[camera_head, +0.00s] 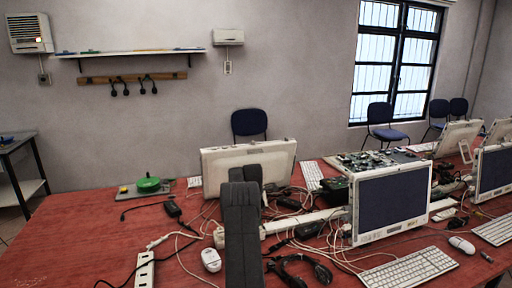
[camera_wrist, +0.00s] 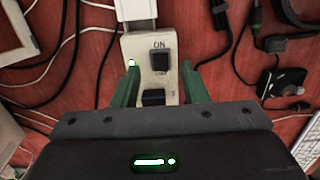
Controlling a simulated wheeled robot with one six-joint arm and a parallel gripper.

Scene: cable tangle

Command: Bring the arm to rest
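My gripper (camera_wrist: 162,85) shows in the wrist view with its two green fingers spread apart. The end of a white power strip (camera_wrist: 150,50), with a dark switch marked ON and a small green light, lies below and between the fingers. I see no finger clearly pressing on it; the height gap is hard to judge. In the head view my dark grey arm reaches over the red table (camera_head: 90,235), and my gripper is hidden behind it. The power strip (camera_head: 305,221) runs out to the right of the arm.
Tangled cables surround the arm. A white-framed monitor (camera_head: 392,204) stands to the right, and another white panel (camera_head: 248,165) stands behind the arm. A white mouse (camera_head: 211,260) and a second power strip (camera_head: 145,270) lie to the left. The table's far left is mostly clear.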

